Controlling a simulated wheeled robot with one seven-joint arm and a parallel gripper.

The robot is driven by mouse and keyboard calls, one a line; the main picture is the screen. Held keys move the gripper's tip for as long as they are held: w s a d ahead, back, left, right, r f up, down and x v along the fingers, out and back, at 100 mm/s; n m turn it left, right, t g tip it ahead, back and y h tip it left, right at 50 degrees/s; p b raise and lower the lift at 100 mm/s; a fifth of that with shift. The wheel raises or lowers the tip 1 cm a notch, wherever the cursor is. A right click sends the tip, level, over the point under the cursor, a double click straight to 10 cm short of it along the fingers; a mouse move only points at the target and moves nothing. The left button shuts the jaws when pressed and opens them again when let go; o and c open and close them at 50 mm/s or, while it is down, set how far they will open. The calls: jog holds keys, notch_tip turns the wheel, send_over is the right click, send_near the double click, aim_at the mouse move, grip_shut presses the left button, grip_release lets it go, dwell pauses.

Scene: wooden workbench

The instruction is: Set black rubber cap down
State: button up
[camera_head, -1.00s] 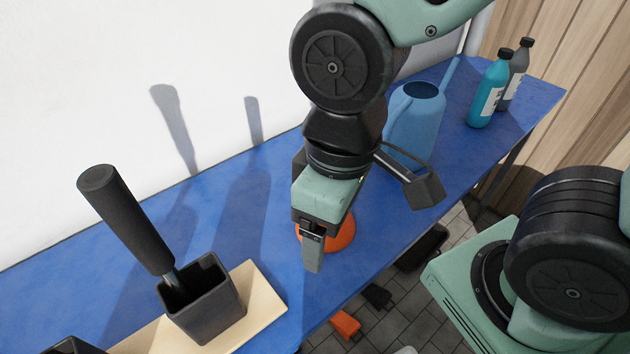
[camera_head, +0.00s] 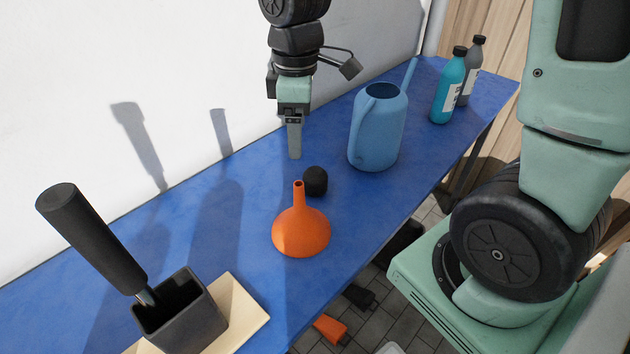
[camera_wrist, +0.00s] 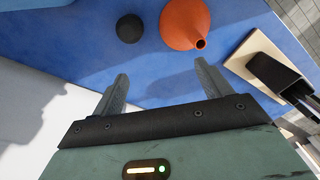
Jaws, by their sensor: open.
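The black rubber cap (camera_head: 316,181) rests on the blue bench top, just behind and to the right of the orange funnel (camera_head: 301,232). In the wrist view the cap (camera_wrist: 130,28) lies beyond the fingertips, left of the funnel (camera_wrist: 184,22). My gripper (camera_head: 294,155) is above the bench, behind and left of the cap and apart from it. The wrist view shows my gripper (camera_wrist: 160,84) with its two fingers spread and nothing between them.
A blue watering can (camera_head: 376,135) stands right of the cap. Teal (camera_head: 448,90) and grey (camera_head: 470,72) bottles stand at the far right. A black cup (camera_head: 180,314) with a dark-handled tool (camera_head: 92,238) sits on a wooden board (camera_head: 246,314) at front left.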

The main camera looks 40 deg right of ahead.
send_over(315, 170)
jog(key=f, duration=0.1)
jog(key=shift+n, duration=0.3)
jog(key=f, duration=1)
jog(key=shift+s+a+f, duration=0.1)
jog(key=shift+a+f, duration=0.1)
jog(key=shift+f, duration=0.1)
jog(key=shift+d+f+p, duration=0.15)
jog(key=shift+f+p, duration=0.15)
jog(key=shift+f, duration=1.25)
jog(key=shift+d+f+p, duration=0.1)
jog(key=shift+f+p, duration=0.15)
jog(key=shift+f, duration=1.25)
jog(key=c, duration=1.1)
jog(key=shift+c, duration=0.2)
